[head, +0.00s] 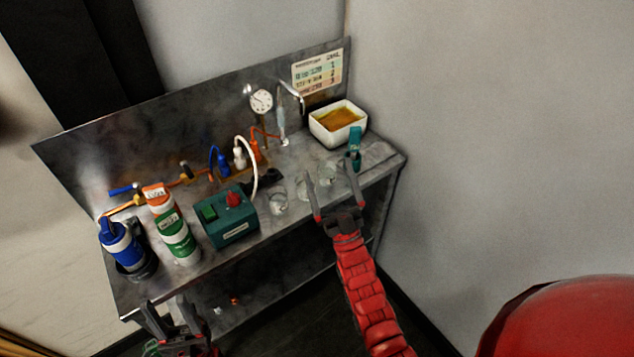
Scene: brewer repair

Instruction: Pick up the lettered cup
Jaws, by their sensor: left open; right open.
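Three small clear glass cups stand in a row near the bench's front edge: a left one (278,203), a middle one (302,187) and a right one (327,174). Any lettering on them is too small to read, so I cannot tell which is the lettered cup. My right gripper (329,172) is open, its fingers pointing toward the back of the bench. The right cup shows between its fingertips, and the left finger partly overlaps the middle cup; I cannot tell whether they touch. My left gripper (167,304) is open and empty, at the bench's front left.
A green box with a red knob (231,216) stands left of the cups. Further left are a white-green-orange canister (172,226) and a blue canister (121,246). A white basin of amber liquid (338,124) and an upright teal object (355,142) stand right. Pipes and a gauge (261,101) are behind.

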